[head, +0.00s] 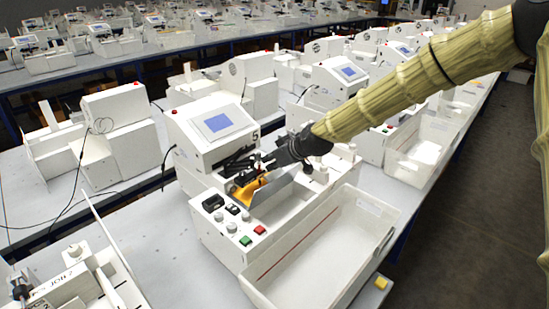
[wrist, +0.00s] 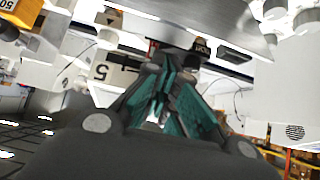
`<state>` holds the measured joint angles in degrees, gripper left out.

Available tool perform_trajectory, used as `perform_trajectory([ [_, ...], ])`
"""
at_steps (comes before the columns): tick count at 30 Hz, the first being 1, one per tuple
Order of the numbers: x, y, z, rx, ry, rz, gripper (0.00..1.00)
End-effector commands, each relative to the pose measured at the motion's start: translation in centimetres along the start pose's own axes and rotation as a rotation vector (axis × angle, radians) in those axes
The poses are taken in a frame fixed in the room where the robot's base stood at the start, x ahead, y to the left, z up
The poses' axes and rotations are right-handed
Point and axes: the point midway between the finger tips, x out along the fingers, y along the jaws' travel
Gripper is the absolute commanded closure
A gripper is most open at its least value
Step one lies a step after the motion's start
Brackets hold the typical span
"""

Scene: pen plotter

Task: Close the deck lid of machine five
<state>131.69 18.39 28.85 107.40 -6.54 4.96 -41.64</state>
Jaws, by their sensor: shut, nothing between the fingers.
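Machine five (head: 222,128) is a white plotter with a blue screen and a "5" on its side, in the middle of the head view. Its deck lid (head: 270,192) looks like a tilted grey metal panel over the deck, standing open. A smooth grey surface, probably the lid, spans the top of the wrist view (wrist: 205,18). My gripper (head: 262,168) is at the deck behind the lid, under the screen housing. In the wrist view its teal-padded fingers (wrist: 172,72) are together and empty. I cannot tell whether they touch the lid.
An orange-yellow part (head: 245,190) sits on the deck beside the lid. Buttons and knobs (head: 240,228) line the front panel. A white open bin (head: 330,240) stands at the machine's right. Other machines crowd the bench behind and left.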

Motion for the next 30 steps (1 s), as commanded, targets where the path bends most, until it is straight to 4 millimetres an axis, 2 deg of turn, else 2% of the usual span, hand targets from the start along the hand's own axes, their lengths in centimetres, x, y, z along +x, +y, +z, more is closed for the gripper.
perform_trajectory([
  [6, 1.18, 0.25, 0.12, 0.002, -0.004, -0.002, 1.0],
  [30, 0.68, 0.24, 0.68, 0.003, 0.046, -0.002, 1.0],
])
